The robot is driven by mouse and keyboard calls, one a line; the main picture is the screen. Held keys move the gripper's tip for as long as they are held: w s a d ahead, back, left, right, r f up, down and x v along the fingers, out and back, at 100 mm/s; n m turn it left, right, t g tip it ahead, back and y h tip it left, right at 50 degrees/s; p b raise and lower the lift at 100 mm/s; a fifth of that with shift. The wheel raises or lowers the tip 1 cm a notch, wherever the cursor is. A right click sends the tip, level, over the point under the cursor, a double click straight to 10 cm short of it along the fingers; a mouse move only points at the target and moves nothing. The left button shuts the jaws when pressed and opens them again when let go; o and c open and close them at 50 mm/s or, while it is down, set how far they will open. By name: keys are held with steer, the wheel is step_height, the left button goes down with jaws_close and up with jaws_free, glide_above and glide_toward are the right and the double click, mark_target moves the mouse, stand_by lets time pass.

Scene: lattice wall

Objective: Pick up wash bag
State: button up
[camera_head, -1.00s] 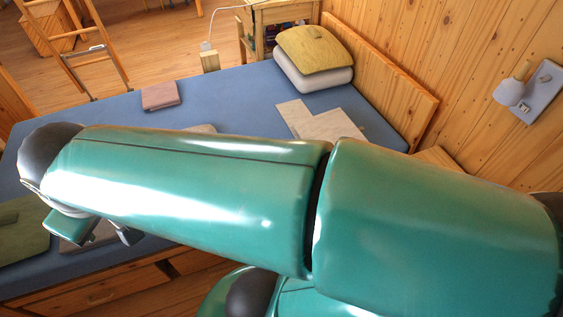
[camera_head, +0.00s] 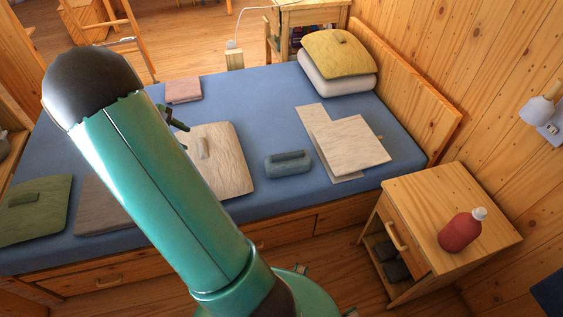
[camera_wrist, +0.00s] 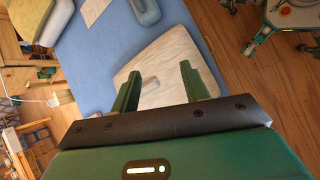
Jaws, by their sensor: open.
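The likely wash bag (camera_head: 288,164) is a small blue-grey rounded pouch with a darker strip on top. It lies on the blue bed cover, right of the arm in the head view. In the wrist view it shows at the top edge (camera_wrist: 146,11), partly cut off. My gripper (camera_wrist: 157,82) is open and empty, its two green fingers apart. The fingers appear over a cream flat item (camera_wrist: 178,62) with a small tab, with the pouch beyond them. In the head view my arm hides most of the gripper (camera_head: 176,118).
The blue bed (camera_head: 250,105) also holds a pink folded item (camera_head: 183,89), cream sheets (camera_head: 350,146), a green item (camera_head: 34,208), a brown item (camera_head: 103,205) and stacked pillows (camera_head: 338,60). A nightstand (camera_head: 420,205) with a red bottle (camera_head: 461,231) stands at right.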

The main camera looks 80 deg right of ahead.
steer(key=s+d+f+n+g, duration=0.1)
steer(key=s+d+f+g, duration=0.15)
steer(key=d+f, duration=0.25)
steer(key=s+d+f+g, duration=0.1)
steer(key=s+d+f, duration=0.2)
steer(key=d+f, duration=0.2)
steer(key=n+g+h, duration=0.1)
steer(key=n+g, duration=0.2)
glide_toward(286, 154)
steer(key=x, duration=0.3)
steer(key=shift+s+a, duration=0.2)
steer(key=shift+s, duration=0.2)
steer(key=x, duration=0.5)
steer(key=shift+d+f, duration=0.25)
steer(key=shift+d, duration=0.15)
steer(key=shift+c, duration=0.3)
jaws_close()
